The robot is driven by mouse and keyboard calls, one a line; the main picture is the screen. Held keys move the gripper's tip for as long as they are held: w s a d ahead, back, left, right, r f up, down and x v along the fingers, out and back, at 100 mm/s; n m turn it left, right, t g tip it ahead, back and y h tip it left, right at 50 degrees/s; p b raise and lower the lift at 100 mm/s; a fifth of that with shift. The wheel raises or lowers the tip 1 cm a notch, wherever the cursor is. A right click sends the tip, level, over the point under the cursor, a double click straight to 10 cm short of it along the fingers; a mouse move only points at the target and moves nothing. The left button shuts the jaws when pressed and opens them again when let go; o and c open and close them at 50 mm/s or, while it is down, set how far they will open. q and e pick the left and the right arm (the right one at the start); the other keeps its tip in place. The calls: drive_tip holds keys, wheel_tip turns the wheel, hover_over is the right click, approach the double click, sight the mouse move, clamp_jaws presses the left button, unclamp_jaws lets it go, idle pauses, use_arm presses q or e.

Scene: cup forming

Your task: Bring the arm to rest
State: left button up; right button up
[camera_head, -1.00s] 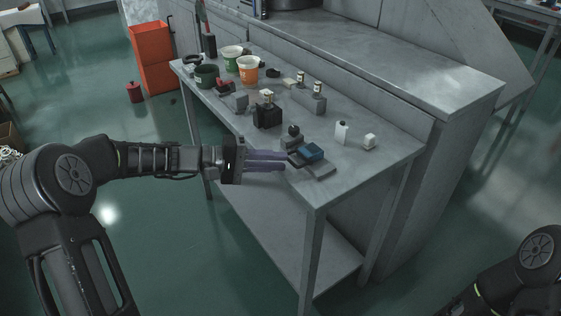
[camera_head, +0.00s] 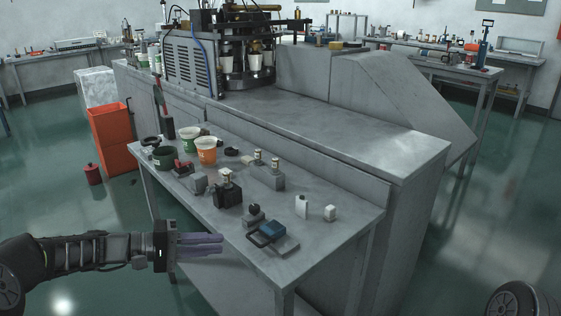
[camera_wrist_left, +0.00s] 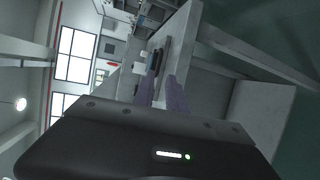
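My left arm comes in from the lower left in the head view. Its left gripper (camera_head: 221,245) has purple fingers pointing right, at the front edge of the grey table (camera_head: 325,245), left of the blue-topped block. In the left wrist view the two fingers (camera_wrist_left: 162,84) stand apart with a narrow gap, and nothing is between them. The gripper is open and empty. My right arm shows only as a rounded black part at the lower right corner; the right gripper is out of view.
A machine (camera_head: 235,60) stands behind. An orange bin (camera_head: 112,142) is at left.

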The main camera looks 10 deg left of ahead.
use_arm(q)
drive_tip(key=s+a+f+n+g+y+p, duration=0.1)
drive_tip(key=s+f+y, duration=0.15)
drive_tip(key=f, duration=0.65)
drive_tip(key=s+f+n+g+y, duration=0.15)
drive_tip(key=f+y, duration=0.25)
drive_tip(key=f, duration=0.4)
drive_tip(key=s+a+f+n+g+y+p, duration=0.1)
drive_tip(key=s+f+y, duration=0.2)
drive_tip(key=f, duration=0.6)
drive_tip(key=s+d+f+m+g+p, duration=0.1)
drive_tip(key=s+d+f+m+p, duration=0.2)
drive_tip(key=s+d, duration=0.6)
drive_tip(key=s+d+f+m+g+p, duration=0.2)
drive_tip(key=s+d+m, duration=0.3)
drive_tip(key=s+d, duration=0.5)
drive_tip(key=s+f+p, duration=0.1)
drive_tip(key=s, duration=0.1)
drive_tip(key=shift+s+d, duration=0.2)
drive_tip(key=shift+s, duration=0.15)
drive_tip(key=shift+f, duration=0.1)
